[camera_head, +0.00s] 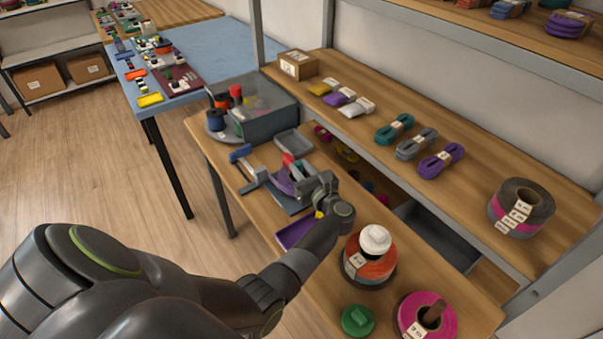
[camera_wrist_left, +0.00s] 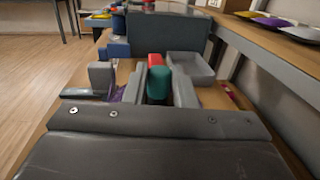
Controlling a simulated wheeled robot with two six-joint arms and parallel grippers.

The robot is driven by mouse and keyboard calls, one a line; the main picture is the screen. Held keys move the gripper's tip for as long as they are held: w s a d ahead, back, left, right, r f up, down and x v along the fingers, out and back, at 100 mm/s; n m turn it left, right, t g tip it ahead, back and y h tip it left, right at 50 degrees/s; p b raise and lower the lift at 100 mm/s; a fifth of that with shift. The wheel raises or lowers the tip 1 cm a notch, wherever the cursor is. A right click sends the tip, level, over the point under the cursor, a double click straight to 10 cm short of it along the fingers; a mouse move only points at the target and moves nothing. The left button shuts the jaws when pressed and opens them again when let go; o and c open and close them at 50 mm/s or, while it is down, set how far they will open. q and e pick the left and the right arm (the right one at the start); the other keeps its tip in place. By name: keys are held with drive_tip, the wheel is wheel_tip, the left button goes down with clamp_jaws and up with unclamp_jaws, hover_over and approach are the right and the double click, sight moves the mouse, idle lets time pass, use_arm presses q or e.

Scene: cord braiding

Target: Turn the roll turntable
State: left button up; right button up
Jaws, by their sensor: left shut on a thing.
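A round grey turntable (camera_head: 213,129) stands on the far end of the wooden bench, bearing a blue roll (camera_head: 216,119) and a red roll (camera_head: 236,92). The blue roll also shows at the top of the left wrist view (camera_wrist_left: 118,23). My left gripper (camera_head: 297,178) is well short of it, low over the middle of the bench. In the left wrist view its fingers are shut on a small teal-green piece (camera_wrist_left: 159,84), with a red piece (camera_wrist_left: 155,60) just beyond. What the green piece belongs to is hidden. My right gripper is not in view.
A grey box (camera_head: 265,112) stands beside the turntable, with an open grey tray (camera_head: 293,144) in front. Near my forearm stand an orange-and-grey roll stack with a white knob (camera_head: 375,239), a green knob (camera_head: 357,320) and a magenta roll (camera_head: 440,313). A shelf (camera_head: 465,200) runs along the right.

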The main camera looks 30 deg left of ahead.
use_arm(q)
drive_tip(key=shift+w+r, duration=0.1)
drive_tip(key=shift+r, duration=0.2)
drive_tip(key=o, duration=1)
drive_tip(key=shift+f, duration=0.2)
wheel_tip(320, 180, up, 10)
drive_tip(key=shift+b, duration=0.45)
